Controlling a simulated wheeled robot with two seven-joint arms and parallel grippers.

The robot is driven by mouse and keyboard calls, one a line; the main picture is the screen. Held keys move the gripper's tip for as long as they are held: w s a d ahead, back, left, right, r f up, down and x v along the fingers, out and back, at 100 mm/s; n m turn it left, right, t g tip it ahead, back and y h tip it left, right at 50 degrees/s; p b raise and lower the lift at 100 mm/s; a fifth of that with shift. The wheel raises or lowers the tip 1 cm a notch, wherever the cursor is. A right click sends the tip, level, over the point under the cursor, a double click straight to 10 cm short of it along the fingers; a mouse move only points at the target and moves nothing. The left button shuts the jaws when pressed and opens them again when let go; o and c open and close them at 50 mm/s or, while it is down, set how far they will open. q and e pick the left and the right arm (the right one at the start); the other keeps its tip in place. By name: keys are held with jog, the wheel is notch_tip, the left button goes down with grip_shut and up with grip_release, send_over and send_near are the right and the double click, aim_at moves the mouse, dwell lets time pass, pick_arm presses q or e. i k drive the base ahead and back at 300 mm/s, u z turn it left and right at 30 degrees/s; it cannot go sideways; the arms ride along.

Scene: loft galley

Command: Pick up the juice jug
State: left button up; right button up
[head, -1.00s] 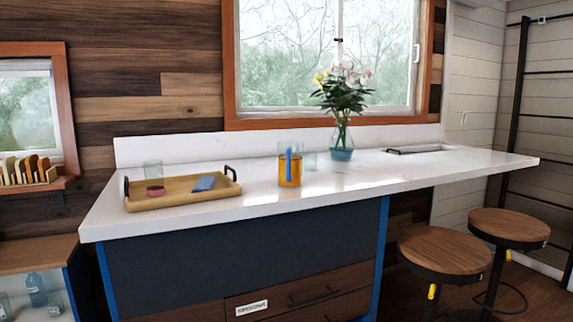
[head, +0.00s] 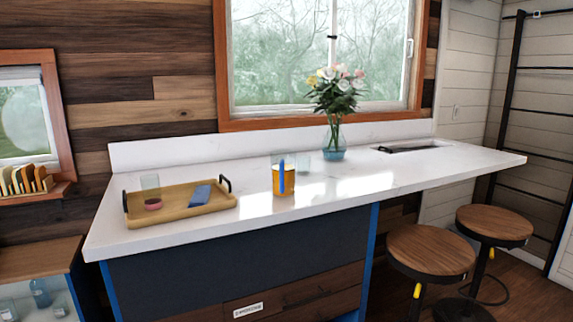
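The juice jug (head: 290,183) stands upright on the white counter (head: 375,185), near the middle of the head view. It is clear, holds orange juice, and has a blue handle that faces me. A clear glass (head: 303,163) stands just behind it to the right. Neither of my grippers shows in the head view.
A wooden tray (head: 211,204) with black handles holds a glass (head: 150,185), a pink item and a blue cloth (head: 201,195), left of the jug. A flower vase (head: 334,142) stands behind right. Two stools (head: 432,250) stand at the right. The counter front is clear.

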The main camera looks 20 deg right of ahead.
aim_at(284, 161)
jog(key=z, duration=1.55)
jog(key=i, duration=1.05)
jog(key=u, duration=0.4)
